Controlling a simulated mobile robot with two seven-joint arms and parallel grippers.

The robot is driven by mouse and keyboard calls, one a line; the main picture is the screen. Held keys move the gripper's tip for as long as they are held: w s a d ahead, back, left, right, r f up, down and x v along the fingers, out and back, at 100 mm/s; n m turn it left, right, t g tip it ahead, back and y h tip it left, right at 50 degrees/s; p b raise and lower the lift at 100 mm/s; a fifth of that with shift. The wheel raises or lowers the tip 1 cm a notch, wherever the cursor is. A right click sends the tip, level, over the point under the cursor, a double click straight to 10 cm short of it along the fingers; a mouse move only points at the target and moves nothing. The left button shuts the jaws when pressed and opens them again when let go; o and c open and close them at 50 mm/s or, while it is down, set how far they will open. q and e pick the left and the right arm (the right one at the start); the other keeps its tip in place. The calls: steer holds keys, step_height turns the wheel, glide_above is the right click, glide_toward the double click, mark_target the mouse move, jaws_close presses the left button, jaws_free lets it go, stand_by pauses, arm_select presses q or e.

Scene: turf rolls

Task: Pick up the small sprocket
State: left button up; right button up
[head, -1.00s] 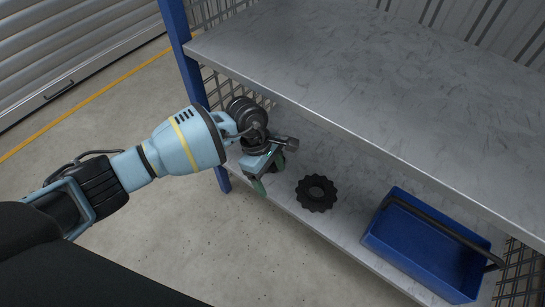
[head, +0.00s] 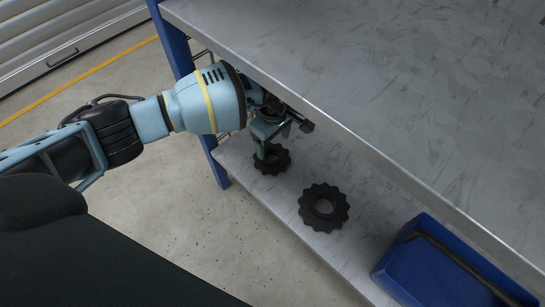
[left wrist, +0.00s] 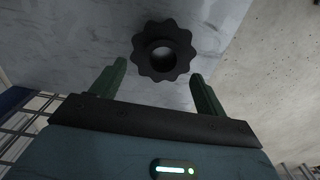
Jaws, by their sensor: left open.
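The small sprocket (head: 282,160), a dark toothed ring with a round hole, lies flat on the lower shelf (head: 272,201). In the head view it is partly hidden by my left gripper (head: 266,148), which is open and close above it. In the left wrist view a dark sprocket (left wrist: 163,73) lies ahead of the two green fingers, its centre roughly between them; nothing is held. My right gripper is not in view.
The upper shelf (head: 390,85) overhangs the lower one, and its front edge runs close to my left wrist. A blue post (head: 178,45) rises at the left.

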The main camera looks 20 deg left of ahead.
mark_target(272, 149)
arm_select(q)
steer(key=shift+f, duration=0.15)
steer(key=f+b, duration=0.1)
steer(key=f, duration=0.2)
steer(key=f+b, duration=0.1)
steer(key=shift+s+a+f+b, duration=0.1)
steer(key=shift+s+f+b, duration=0.15)
steer(key=shift+f+b, duration=0.15)
steer(key=c, duration=0.8)
steer(key=shift+r, duration=0.1)
steer(key=c, duration=0.6)
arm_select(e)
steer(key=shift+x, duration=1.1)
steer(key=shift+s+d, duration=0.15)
